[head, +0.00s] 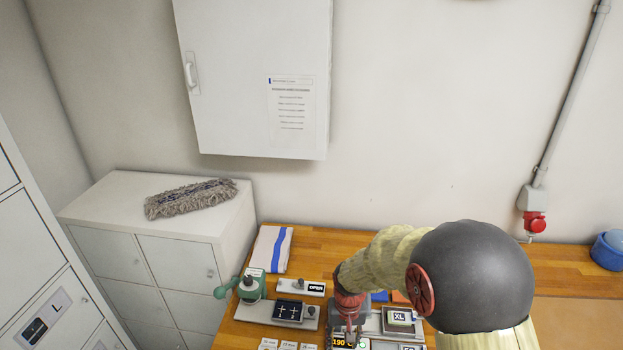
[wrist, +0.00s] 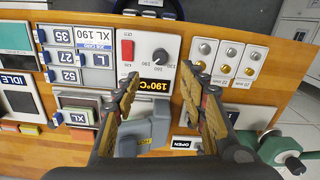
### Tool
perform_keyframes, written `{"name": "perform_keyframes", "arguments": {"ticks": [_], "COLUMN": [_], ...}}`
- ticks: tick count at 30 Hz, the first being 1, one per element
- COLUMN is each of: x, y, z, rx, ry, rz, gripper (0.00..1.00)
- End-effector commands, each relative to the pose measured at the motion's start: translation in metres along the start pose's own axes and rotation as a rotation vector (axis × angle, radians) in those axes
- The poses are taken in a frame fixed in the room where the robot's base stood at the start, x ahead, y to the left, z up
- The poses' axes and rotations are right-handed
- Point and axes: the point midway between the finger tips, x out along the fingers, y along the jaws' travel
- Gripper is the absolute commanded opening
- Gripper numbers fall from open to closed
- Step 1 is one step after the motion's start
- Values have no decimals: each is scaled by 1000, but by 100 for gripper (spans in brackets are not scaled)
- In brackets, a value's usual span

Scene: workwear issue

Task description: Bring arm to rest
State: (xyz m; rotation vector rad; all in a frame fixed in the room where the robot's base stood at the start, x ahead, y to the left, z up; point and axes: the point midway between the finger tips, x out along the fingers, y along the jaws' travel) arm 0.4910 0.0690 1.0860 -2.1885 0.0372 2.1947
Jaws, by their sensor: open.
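My gripper (wrist: 163,82) is open in the wrist view, its two tan-padded fingers spread wide apart with nothing clasped between them. It points down over the wooden worktop (head: 560,262). Beyond the fingertips is a control panel (wrist: 145,50) with a red switch, a dark knob and a 190°C display. A grey blocky device (wrist: 146,132) with a yellow label shows between the fingers, partly hidden by them.
A green device (head: 252,287), an OPEN sign (head: 315,288) and a folded striped cloth (head: 272,249) are on the worktop's left. Size-labelled trays (wrist: 90,75) crowd near the gripper. A wall cabinet (head: 255,80) hangs behind. A blue round item (head: 608,250) stands far right.

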Motion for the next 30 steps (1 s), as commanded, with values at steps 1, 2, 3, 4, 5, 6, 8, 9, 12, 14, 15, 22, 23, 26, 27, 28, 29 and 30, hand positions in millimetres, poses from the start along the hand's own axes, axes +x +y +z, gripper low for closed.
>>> {"name": "perform_keyframes", "arguments": {"ticks": [1, 2, 3, 4, 5, 6, 8, 9, 12, 14, 15, 22, 23, 26, 27, 28, 29, 30], "x": [0, 1, 4, 5, 5, 0, -15, -23, -41, -52, -59, -92, -95, -104, -107, -108, -110, -112], "y": [1, 2, 3, 5, 6, 9, 12, 14, 20, 24, 27, 42, 44, 51, 53, 55, 57, 59], "z": [4, 8, 17, 24, 32, 44, 58, 64, 79, 88, 93, 127, 132, 146, 152, 157, 161, 166], "rx": [-11, -19, -27, -34, -41, -54, -73, -82, -96, -102, -106, -116, -115, -112, -110, -108, -106, -102], "ry": [-14, -26, -46, -63, -80, -101, -109, -106, -91, -76, -62, 45, 61, 119, 145, 164, 184, 211], "rz": [3, 5, 8, 11, 14, 17, 18, 18, 15, 14, 12, 5, 5, 3, 2, 2, 1, 1], "gripper": [42, 42, 42, 42, 42, 42, 42, 42, 42, 42, 42, 42, 42, 42, 42, 42, 42, 42]}}
